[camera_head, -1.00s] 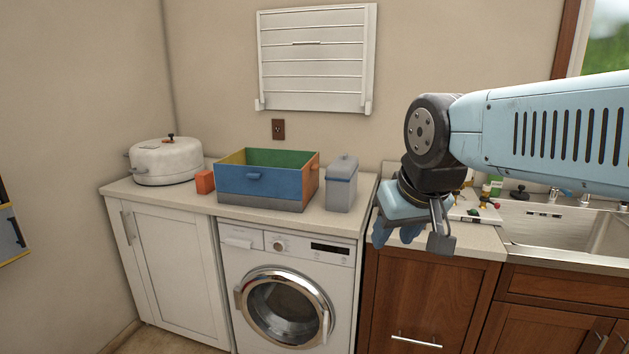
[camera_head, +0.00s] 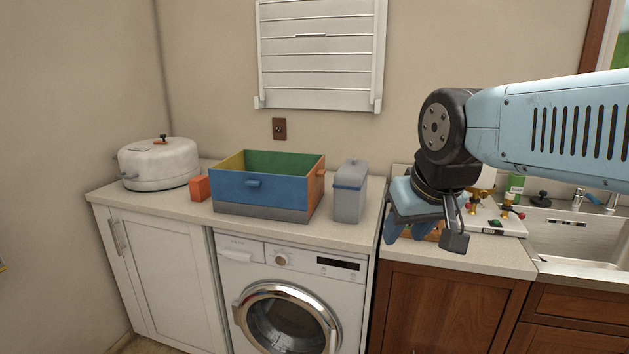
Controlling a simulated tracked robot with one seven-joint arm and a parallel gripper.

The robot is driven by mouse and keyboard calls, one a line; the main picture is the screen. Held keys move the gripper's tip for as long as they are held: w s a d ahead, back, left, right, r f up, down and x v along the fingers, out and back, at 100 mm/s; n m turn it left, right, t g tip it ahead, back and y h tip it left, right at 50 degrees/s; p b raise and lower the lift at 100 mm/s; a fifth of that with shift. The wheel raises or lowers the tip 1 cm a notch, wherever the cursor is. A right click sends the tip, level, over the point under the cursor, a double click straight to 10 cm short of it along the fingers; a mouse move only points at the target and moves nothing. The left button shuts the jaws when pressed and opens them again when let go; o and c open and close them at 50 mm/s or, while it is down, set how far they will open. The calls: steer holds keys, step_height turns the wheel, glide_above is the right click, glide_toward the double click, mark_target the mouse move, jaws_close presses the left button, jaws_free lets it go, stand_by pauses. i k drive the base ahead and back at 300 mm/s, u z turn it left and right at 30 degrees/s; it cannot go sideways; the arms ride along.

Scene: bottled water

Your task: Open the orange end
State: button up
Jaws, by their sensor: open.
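A box (camera_head: 250,187) with differently coloured sides stands on the counter above the washing machine. Grey shows along the box's bottom edge. My gripper (camera_head: 425,234) is to the right of the box, over the right-hand counter, apart from the box. It is open and I see nothing between its fingers.
A grey-blue canister (camera_head: 348,191) stands just right of the orange end. A small orange block (camera_head: 200,188) and a white lidded pot (camera_head: 158,163) are to the left. The washing machine (camera_head: 278,290) is below. A sink (camera_head: 585,236) and a white board with small fittings (camera_head: 497,217) are at the right.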

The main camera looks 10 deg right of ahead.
mark_target(316, 178)
steer(key=i, duration=0.65)
steer(key=u, duration=0.1)
steer(key=k, duration=1.1)
steer(key=u, duration=0.3)
steer(key=i, duration=1.6)
steer(key=z, duration=0.6)
